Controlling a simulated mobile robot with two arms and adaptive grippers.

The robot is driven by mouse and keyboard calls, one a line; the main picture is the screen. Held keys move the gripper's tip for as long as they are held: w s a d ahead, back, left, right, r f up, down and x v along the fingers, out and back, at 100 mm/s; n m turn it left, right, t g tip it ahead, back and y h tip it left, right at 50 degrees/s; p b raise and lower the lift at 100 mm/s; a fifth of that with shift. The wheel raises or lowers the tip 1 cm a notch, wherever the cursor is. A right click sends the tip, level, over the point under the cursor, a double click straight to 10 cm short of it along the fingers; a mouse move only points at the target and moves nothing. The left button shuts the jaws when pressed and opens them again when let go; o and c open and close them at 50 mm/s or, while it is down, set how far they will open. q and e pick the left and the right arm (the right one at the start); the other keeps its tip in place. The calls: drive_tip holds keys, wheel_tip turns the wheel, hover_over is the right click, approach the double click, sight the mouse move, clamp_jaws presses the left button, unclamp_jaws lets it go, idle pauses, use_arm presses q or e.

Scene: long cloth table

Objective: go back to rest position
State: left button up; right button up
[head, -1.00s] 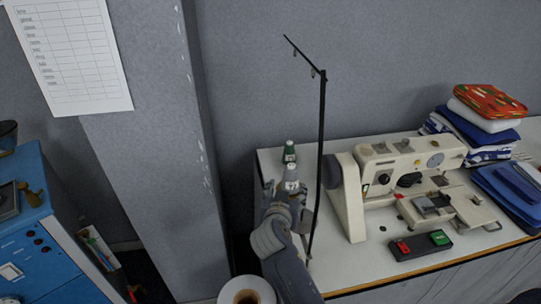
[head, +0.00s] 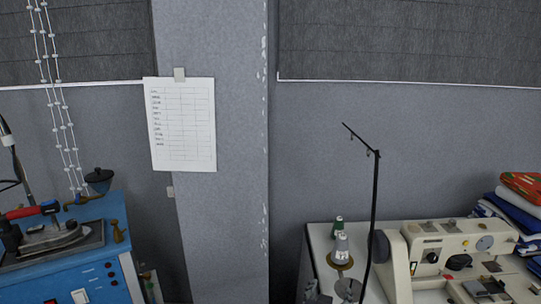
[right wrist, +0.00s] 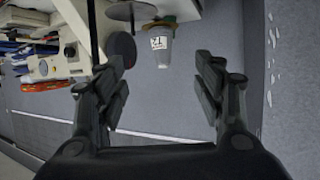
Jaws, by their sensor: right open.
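My right gripper (head: 330,291) shows only partly at the bottom edge of the head view, just in front of the thread stand. In the right wrist view my right gripper (right wrist: 164,75) is open, with nothing between its fingers. A pale grey thread cone (head: 341,248) stands upright on a round disc of the stand; it also shows beyond the fingertips in the right wrist view (right wrist: 161,45), apart from them. My left gripper is not in view.
The white sewing machine (head: 445,250) and the dark thread-stand pole (head: 374,210) are right of the cone. Folded fabrics (head: 510,212) are stacked at the far right. A blue ironing unit (head: 75,275) is at the left. A paper sheet (head: 182,125) hangs on the pillar.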

drive_tip(key=s+d+f+n+g+y, duration=0.1)
drive_tip(key=s+d+f+g, duration=0.35)
drive_tip(key=s+f, duration=0.65)
drive_tip(key=s+n+g+y, duration=0.4)
drive_tip(key=s+n+g, duration=0.1)
drive_tip(key=s, duration=2)
wheel_tip(320, 180, down, 28)
drive_tip(key=s+r+b, duration=0.1)
drive_tip(key=b, duration=0.2)
use_arm(q)
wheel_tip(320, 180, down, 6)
drive_tip(key=b, duration=0.3)
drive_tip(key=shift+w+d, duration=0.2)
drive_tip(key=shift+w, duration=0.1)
use_arm(e)
drive_tip(key=s+d+f+g, duration=0.1)
drive_tip(key=s+d+f, duration=0.1)
drive_tip(key=s+f, duration=0.7)
drive_tip(key=s+d+f+g, duration=0.1)
drive_tip(key=s+d+f, duration=0.1)
drive_tip(key=s+f, duration=0.6)
wheel_tip(320, 180, down, 4)
drive_tip(key=shift+s+f+n, duration=0.25)
drive_tip(key=shift+s+n, duration=0.15)
